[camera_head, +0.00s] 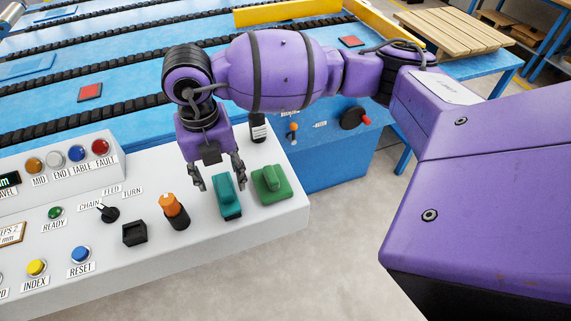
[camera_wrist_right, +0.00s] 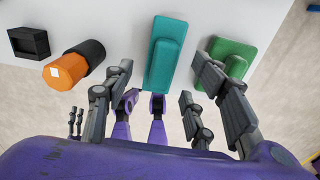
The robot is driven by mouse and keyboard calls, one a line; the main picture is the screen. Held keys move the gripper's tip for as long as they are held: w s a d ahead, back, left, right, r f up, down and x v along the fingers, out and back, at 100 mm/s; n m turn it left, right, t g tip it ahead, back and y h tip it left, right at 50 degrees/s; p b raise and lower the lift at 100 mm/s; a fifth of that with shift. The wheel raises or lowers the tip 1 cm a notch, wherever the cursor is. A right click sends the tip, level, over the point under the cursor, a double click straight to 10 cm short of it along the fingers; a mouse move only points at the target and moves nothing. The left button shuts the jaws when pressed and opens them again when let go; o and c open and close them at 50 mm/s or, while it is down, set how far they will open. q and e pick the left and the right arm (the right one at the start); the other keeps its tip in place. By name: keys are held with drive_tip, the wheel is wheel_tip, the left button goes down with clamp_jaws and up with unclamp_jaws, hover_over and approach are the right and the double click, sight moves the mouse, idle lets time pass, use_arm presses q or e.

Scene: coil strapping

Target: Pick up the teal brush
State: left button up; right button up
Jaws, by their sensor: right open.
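The teal brush (camera_head: 227,196) lies on the light grey console, between the orange-capped black item and the green block. It also shows in the right wrist view (camera_wrist_right: 164,58), ahead of the fingers and roughly centred between them. My right gripper (camera_head: 220,187) is open and empty, just behind and above the brush, with its fingers pointing down toward the console. In the right wrist view the open fingers (camera_wrist_right: 163,85) stand to either side of the brush. I cannot tell whether they touch it.
A green block (camera_head: 271,184) sits close to the right of the brush. An orange-capped black item (camera_head: 174,211) and a small black box (camera_head: 134,233) stand to the left. Console buttons and a black bottle (camera_head: 258,128) are nearby. The console's front edge is close.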

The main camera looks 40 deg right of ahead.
sight(221, 184)
wheel_tip(221, 184, down, 4)
drive_tip(key=shift+w+f, duration=0.1)
drive_tip(key=shift+f, duration=0.1)
drive_tip(key=shift+r, duration=0.1)
drive_tip(key=c, duration=1.2)
drive_tip(key=shift+o, duration=0.2)
drive_tip(key=shift+r, duration=0.15)
drive_tip(key=shift+r, duration=0.25)
wheel_tip(221, 184, up, 2)
drive_tip(key=s+a+r, duration=0.9)
drive_tip(key=s+r, duration=0.1)
drive_tip(key=shift+s, duration=0.35)
